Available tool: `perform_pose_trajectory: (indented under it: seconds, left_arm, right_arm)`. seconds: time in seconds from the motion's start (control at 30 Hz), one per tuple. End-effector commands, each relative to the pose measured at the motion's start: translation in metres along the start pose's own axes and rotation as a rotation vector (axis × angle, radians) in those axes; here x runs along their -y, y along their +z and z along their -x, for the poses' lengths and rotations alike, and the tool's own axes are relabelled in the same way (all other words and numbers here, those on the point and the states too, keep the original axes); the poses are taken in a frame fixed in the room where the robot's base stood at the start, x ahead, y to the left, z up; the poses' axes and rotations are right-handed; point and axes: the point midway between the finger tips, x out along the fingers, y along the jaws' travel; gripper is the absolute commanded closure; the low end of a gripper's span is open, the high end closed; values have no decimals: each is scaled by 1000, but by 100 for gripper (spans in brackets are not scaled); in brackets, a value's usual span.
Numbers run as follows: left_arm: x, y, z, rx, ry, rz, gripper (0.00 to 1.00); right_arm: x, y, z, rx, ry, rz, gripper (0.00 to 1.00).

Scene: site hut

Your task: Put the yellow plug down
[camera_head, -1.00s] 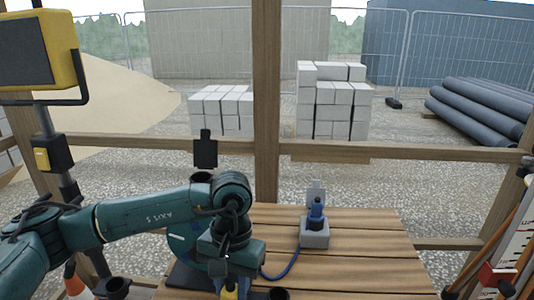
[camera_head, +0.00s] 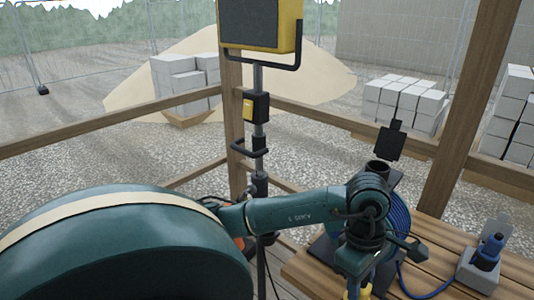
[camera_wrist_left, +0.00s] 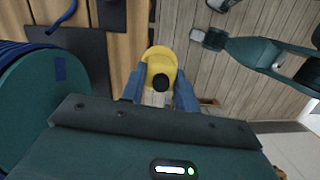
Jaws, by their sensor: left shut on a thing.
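My left gripper (camera_wrist_left: 159,88) is shut on the yellow plug (camera_wrist_left: 160,58) in the left wrist view, with a blue finger on each side of it. A dark round part shows in the middle of the plug. My right gripper is not in view.
A wooden table (camera_head: 431,254) holds a grey socket box (camera_head: 477,273) with a blue plug (camera_head: 488,251) in it. A blue cable runs from it towards a blue cable reel (camera_head: 401,217) beside my left arm. A yellow work light (camera_head: 261,25) stands on a pole behind.

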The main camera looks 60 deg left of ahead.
Motion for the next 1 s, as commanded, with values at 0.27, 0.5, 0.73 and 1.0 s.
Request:
perform_pose_trajectory:
  seconds: [0.27,0.5,0.73,1.0]
  left_arm:
    - [10,-47,-11,-3,114,780,100]
    - [25,-100,-17,-7,221,1471,100]
    - [50,-158,-19,-8,327,2152,100]
    - [96,-234,-11,-10,455,2973,100]
  right_arm:
    - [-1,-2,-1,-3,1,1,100]
    - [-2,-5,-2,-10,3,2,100]
    - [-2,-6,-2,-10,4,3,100]
    - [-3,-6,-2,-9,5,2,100]
